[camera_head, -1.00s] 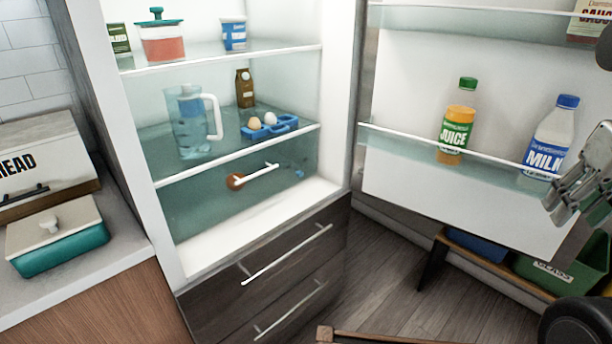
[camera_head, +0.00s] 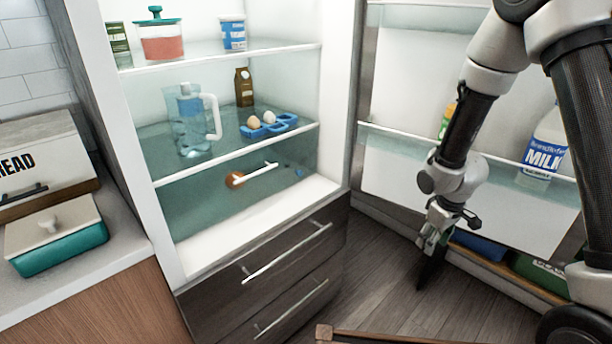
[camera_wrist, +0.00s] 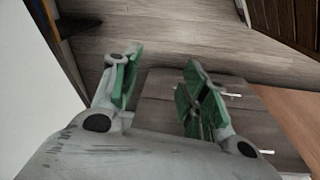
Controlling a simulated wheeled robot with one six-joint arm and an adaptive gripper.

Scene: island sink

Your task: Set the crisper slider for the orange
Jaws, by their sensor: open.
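The open fridge has a crisper drawer (camera_head: 215,205) with a clear front and a white bar handle (camera_head: 262,172), low under the shelves. An orange round thing, likely the orange (camera_head: 234,180), shows through the front by the handle's left end. A small blue piece (camera_head: 299,173), perhaps the slider, is at the right of the crisper front; its setting is too small to read. My gripper (camera_head: 432,262) hangs right of the fridge body, in front of the open door, apart from the crisper. In the wrist view it (camera_wrist: 160,80) is open and empty, with green finger pads.
Dark drawers with bar handles (camera_head: 288,252) are below the crisper. The open fridge door (camera_head: 400,180) holds a milk bottle (camera_head: 545,148) and a mostly hidden juice bottle. A wooden-edged piece (camera_head: 380,337) lies low in front. Floor (camera_head: 375,285) between is clear.

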